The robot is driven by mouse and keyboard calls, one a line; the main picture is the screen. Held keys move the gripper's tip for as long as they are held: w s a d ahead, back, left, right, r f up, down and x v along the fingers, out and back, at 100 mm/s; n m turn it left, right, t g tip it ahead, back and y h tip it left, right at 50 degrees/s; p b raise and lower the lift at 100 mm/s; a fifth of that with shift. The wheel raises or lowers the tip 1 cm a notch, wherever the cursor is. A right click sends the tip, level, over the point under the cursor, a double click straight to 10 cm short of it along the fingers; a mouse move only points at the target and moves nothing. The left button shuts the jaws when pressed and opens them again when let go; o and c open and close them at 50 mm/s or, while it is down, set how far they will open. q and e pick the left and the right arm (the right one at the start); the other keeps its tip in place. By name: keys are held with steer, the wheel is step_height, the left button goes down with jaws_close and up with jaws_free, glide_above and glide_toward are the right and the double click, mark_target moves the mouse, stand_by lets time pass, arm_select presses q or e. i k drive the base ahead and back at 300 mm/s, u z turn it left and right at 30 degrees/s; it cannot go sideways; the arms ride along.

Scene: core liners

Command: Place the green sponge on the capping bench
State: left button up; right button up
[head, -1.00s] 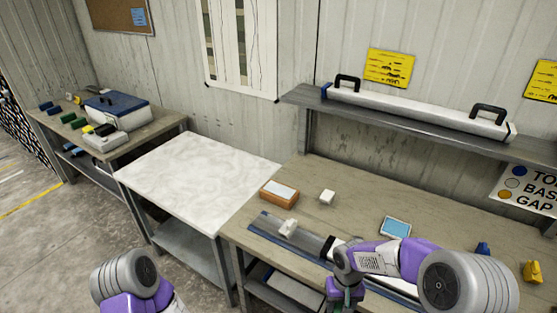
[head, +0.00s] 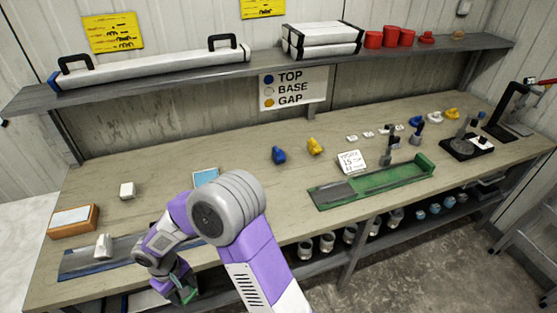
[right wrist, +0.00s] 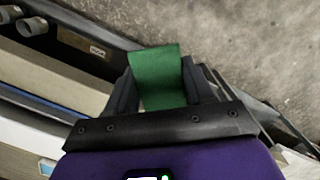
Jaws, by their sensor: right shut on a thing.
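The green sponge (right wrist: 158,80) is a flat green block between the two dark fingers of my right gripper (right wrist: 160,92) in the right wrist view, which is shut on it. In the head view my right gripper (head: 178,284) hangs at the front edge of the long wooden bench (head: 235,158), with a bit of the green sponge (head: 187,294) showing below it. The wrist view shows floor beyond the sponge, so it is clear of any surface there. I take this bench, with small caps along its right part, as the capping bench. My left gripper is not in view.
Blue (head: 279,155) and yellow (head: 315,146) pieces stand left of the card. A shelf (head: 190,75) overhangs the back. Bare wood lies between the light-blue pad (head: 205,177) and the tray.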

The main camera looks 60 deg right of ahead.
mark_target(284, 209)
steer(key=u, duration=1.6)
steer(key=k, duration=1.45)
steer(key=z, duration=1.8)
steer(key=i, duration=1)
